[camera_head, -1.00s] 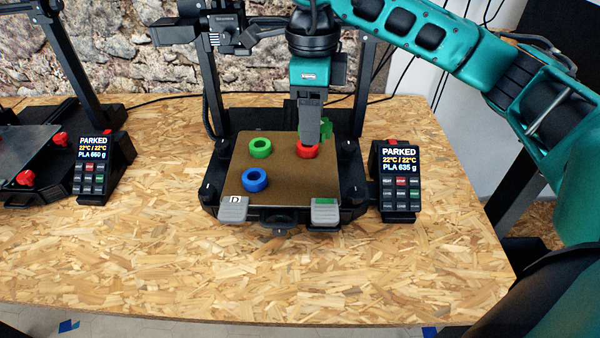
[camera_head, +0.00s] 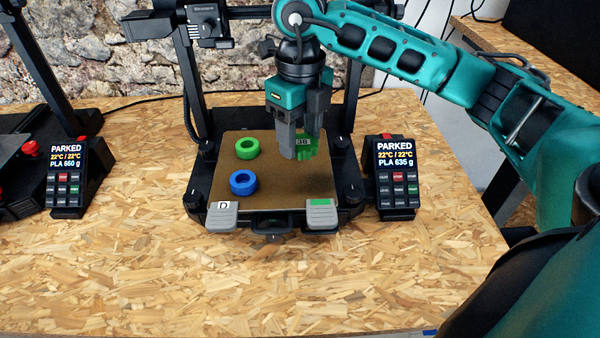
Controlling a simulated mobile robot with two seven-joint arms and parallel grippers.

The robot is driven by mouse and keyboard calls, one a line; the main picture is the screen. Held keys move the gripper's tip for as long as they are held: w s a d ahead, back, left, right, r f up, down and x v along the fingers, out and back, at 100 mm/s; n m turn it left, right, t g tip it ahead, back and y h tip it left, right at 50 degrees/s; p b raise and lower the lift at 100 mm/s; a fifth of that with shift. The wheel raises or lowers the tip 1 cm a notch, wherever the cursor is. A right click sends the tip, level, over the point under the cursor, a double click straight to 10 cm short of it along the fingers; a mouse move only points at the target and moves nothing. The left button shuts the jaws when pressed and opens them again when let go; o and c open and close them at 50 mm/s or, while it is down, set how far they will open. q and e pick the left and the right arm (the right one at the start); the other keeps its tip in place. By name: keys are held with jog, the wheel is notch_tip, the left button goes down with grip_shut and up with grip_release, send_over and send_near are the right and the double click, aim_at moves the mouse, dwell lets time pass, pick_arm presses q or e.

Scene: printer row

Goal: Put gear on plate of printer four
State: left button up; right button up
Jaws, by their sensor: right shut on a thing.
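My right gripper (camera_head: 297,148) is shut on a green gear (camera_head: 309,146), partly hidden by the fingers. It holds the gear over the right part of the brown plate (camera_head: 262,192) of the middle printer. I cannot tell whether the gear touches the plate. A green ring (camera_head: 247,148) and a blue ring (camera_head: 243,183) lie on the plate's left half. The plate's front left clip (camera_head: 222,216) carries a "D" label. My left gripper is not in view.
A control panel reading PARKED (camera_head: 397,177) stands right of this printer. Another printer's panel (camera_head: 68,178) is at left. The printer's uprights (camera_head: 195,90) flank the plate. The front of the wooden table (camera_head: 240,280) is clear.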

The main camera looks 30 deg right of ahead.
aim_at(300, 183)
notch_tip(300, 183, down, 8)
jog(key=shift+f+b, duration=0.1)
jog(key=shift+b, duration=0.2)
jog(key=shift+f, duration=0.25)
jog(key=o, duration=1)
jog(key=shift+r, duration=0.1)
notch_tip(300, 183, up, 12)
jog(key=shift+r+p, duration=0.15)
jog(key=shift+p, duration=0.45)
